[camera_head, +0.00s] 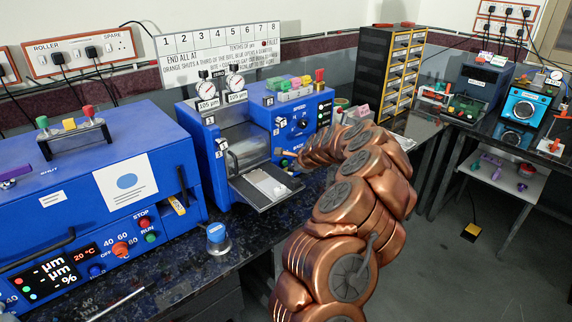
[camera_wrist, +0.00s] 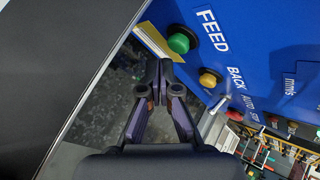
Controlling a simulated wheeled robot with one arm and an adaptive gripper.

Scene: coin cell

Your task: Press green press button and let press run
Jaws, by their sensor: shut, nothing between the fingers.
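A green button (camera_wrist: 179,41) beside the word FEED sits on a blue panel in the wrist view. A yellow button (camera_wrist: 209,77) marked BACK is next to it. My gripper (camera_wrist: 159,63) is shut and empty, its fingertips just below and left of the green button in the picture. I cannot tell the gap in depth. In the head view my arm reaches the front of the blue roller machine (camera_head: 311,103), and my gripper (camera_head: 287,154) shows only small there. The FEED button cannot be made out in that view.
A metal tray (camera_head: 254,197) juts from the roller machine's front, close to my gripper. A blue oven-like machine (camera_head: 60,180) stands left, with a green RUN button (camera_head: 151,238). A drawer cabinet (camera_head: 391,70) stands behind my arm. More machines (camera_head: 523,104) stand far right.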

